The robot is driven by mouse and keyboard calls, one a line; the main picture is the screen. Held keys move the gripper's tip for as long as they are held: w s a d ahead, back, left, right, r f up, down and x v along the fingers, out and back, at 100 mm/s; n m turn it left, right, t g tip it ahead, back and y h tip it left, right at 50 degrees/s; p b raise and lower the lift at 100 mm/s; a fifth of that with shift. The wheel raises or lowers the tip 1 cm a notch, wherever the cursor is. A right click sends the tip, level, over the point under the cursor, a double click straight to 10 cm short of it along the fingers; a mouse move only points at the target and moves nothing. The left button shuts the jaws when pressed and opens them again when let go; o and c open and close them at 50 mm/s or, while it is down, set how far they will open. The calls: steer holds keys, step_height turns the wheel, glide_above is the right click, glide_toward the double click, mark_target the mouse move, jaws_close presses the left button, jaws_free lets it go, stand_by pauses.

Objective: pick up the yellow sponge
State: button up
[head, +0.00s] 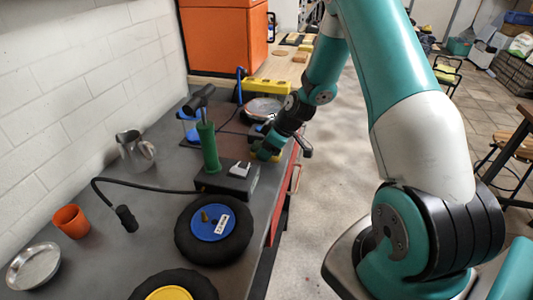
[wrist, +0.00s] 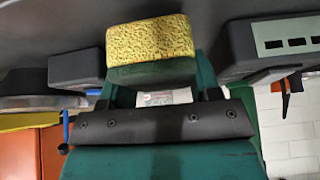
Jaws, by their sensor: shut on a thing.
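The yellow sponge (wrist: 150,38) has a yellow porous face and a darker green side in the wrist view. It sits between the fingertips of my gripper (wrist: 155,72), which is shut on it. In the head view my gripper (head: 266,147) is low over the grey workbench near its right edge, and only a little yellow of the sponge shows there. I cannot tell from these frames whether the sponge touches the bench top.
On the workbench (head: 165,190) a green-handled tool (head: 208,148), a grey box (head: 240,170) and a black wheel with a blue hub (head: 212,225) stand nearer than my gripper. A metal pan (head: 262,108) lies behind it. Open floor (head: 335,170) is to the right.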

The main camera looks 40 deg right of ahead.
step_height(320, 180, up, 18)
steer(key=shift+b, duration=0.35)
